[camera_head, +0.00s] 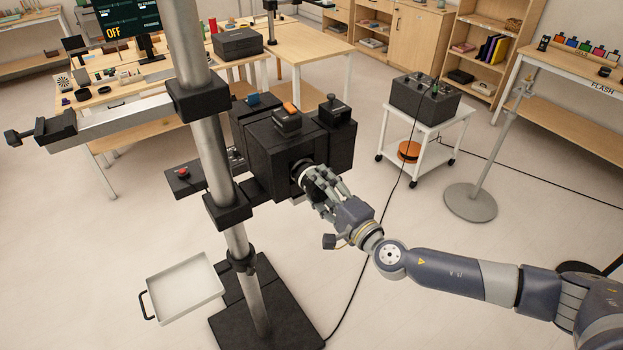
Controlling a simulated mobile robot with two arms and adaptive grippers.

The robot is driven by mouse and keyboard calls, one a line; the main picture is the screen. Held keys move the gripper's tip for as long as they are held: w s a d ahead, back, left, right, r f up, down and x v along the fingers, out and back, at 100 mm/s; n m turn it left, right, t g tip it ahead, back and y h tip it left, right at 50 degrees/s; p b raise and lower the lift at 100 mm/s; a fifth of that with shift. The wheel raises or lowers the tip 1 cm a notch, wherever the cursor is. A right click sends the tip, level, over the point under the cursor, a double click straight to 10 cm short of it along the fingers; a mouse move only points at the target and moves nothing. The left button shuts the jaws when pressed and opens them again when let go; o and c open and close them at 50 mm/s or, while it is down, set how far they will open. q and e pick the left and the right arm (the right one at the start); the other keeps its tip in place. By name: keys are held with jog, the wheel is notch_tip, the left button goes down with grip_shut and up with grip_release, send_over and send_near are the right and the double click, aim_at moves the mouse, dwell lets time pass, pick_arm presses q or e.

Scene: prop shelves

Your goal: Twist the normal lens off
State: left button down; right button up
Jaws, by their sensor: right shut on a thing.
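The normal lens (301,169) sits at the front of a black boxy camera (271,150) mounted on a stand in the middle of the view. My right gripper (312,179) is shut on the lens, with its fingers around the lens barrel. The fingers hide most of the lens. The lens is at the camera's front face; I cannot tell whether it has turned. My left gripper is not in view.
A metal column (198,80) on a black base (262,308) stands just left of the camera. A white tray (183,290) is low at the left. A white cart (427,125) with a black box and a floor stand (470,203) are to the right. Cables cross the floor.

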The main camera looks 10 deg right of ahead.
dwell(0.3)
jog(key=shift+v, duration=1.25)
jog(key=shift+r, duration=0.1)
jog(key=shift+v, duration=2.05)
jog(key=shift+s+f+m+b, duration=0.2)
jog(key=shift+m+b, duration=0.35)
jog(key=shift+m, duration=0.35)
jog(key=s+m+b, duration=0.1)
jog(key=m+b, duration=0.1)
jog(key=m, duration=0.3)
jog(key=s+m+b, duration=0.1)
jog(key=m+b, duration=0.1)
jog(key=m, duration=0.4)
jog(key=s+d+m+b, duration=0.1)
jog(key=m+b, duration=0.1)
jog(key=m, duration=0.3)
jog(key=shift+s+d+r, duration=0.1)
jog(key=shift+s+r, duration=0.05)
jog(key=shift+r, duration=0.1)
